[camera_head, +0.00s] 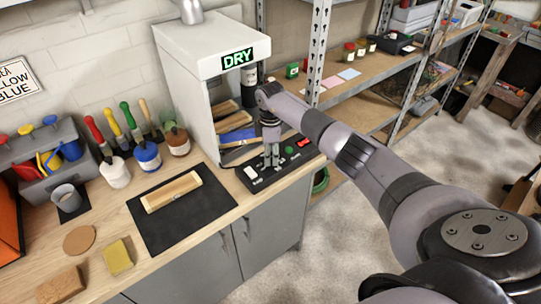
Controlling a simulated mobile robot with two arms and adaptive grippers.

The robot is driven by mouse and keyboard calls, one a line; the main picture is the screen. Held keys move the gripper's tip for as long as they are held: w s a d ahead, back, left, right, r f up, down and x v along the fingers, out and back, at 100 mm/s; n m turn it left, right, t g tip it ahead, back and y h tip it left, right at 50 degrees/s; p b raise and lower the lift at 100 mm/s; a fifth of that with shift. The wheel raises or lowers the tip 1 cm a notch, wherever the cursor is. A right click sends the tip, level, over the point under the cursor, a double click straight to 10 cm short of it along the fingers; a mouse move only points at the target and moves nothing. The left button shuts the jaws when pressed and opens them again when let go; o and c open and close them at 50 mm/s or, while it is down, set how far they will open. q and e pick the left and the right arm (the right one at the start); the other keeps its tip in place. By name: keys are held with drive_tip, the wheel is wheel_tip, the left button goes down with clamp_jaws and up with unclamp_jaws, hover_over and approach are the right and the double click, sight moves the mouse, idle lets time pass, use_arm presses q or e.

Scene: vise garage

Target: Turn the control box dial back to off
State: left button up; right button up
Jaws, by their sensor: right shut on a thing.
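The control box (262,180) is a flat black panel at the right end of the wooden workbench, in front of the white drying cabinet (196,73). The cabinet's sign reads DRY in lit green. The panel carries a red button, a green light and a white switch or label. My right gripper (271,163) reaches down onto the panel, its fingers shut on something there. The fingers hide the dial, so its setting cannot be seen. My left gripper does not show.
A wooden block (171,191) lies on a black mat (190,229). Paint pots with brushes (148,155), a metal cup (66,198) and a yellow sponge (117,256) stand on the bench to the left. Metal shelving (350,91) is behind my right arm. The floor at right is mostly clear.

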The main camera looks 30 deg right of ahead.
drive_tip(key=n+b, duration=0.2)
drive_tip(key=n, duration=0.2)
drive_tip(key=shift+n, duration=0.3)
drive_tip(key=n+b, duration=0.1)
drive_tip(key=n, duration=0.2)
drive_tip(key=shift+f+n+b, duration=0.1)
drive_tip(key=shift+n+b, duration=0.2)
drive_tip(key=shift+b, duration=0.05)
drive_tip(key=n+b, duration=0.2)
drive_tip(key=n, duration=0.2)
drive_tip(key=n+b, duration=0.2)
drive_tip(key=n, duration=0.3)
drive_tip(key=n+b, duration=0.1)
drive_tip(key=n, duration=0.2)
drive_tip(key=shift+n, duration=0.3)
drive_tip(key=n+b, duration=0.1)
drive_tip(key=n, duration=0.3)
drive_tip(key=shift+n+b, duration=0.3)
drive_tip(key=shift+b, duration=0.1)
drive_tip(key=n+b, duration=0.1)
drive_tip(key=n, duration=0.3)
drive_tip(key=shift+r+n+b, duration=0.2)
drive_tip(key=shift+n+b, duration=0.2)
drive_tip(key=shift+n, duration=1.4)
